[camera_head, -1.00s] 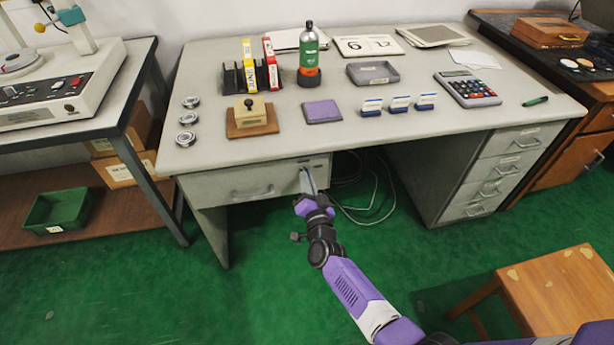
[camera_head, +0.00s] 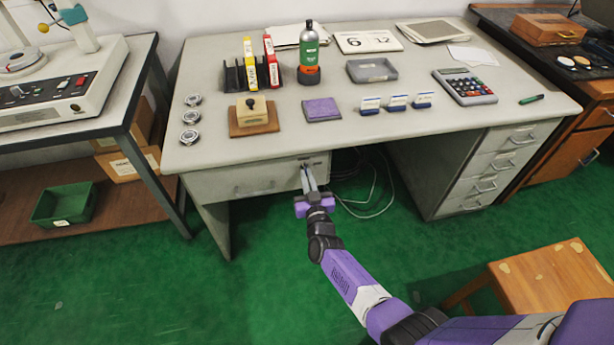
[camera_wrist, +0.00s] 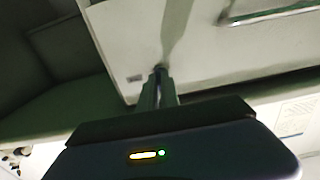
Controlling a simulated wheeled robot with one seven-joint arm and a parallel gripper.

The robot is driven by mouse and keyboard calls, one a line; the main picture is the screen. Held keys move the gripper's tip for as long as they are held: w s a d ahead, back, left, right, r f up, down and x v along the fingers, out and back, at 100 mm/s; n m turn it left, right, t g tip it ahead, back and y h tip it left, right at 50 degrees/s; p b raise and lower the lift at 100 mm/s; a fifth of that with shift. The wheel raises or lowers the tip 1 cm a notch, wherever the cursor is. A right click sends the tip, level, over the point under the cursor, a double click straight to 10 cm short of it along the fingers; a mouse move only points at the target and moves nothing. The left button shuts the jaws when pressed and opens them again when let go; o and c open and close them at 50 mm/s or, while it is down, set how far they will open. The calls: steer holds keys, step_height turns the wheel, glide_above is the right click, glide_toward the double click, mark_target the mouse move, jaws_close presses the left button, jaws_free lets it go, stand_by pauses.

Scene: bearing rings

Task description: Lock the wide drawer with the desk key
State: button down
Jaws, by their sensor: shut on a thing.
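The wide drawer (camera_head: 250,181) is the grey front under the left part of the desk top, and it looks closed. My gripper (camera_head: 307,172) is at the right end of the drawer front, with its fingertips against or very near it. In the wrist view, the fingers (camera_wrist: 158,86) are close together on a small dark piece, likely the desk key (camera_wrist: 160,70), at the drawer face (camera_wrist: 215,50). The key is mostly hidden between the fingers. I cannot tell its turn angle or how deep it sits in the lock. The drawer handle (camera_wrist: 270,14) shows at the upper right.
The desk top (camera_head: 420,140) overhangs the drawer. Cables (camera_head: 370,205) lie on the green floor right of my gripper. A drawer pedestal (camera_head: 485,170) stands farther right. A wooden stool (camera_head: 555,285) is at the lower right. The floor left of my arm is clear.

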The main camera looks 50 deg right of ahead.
stand_by(0.3)
steer(key=c, duration=1.6)
jaws_free()
steer(key=p+v, duration=0.2)
steer(key=v, duration=0.5)
steer(key=shift+s+a, duration=0.25)
steer(key=shift+s, duration=0.1)
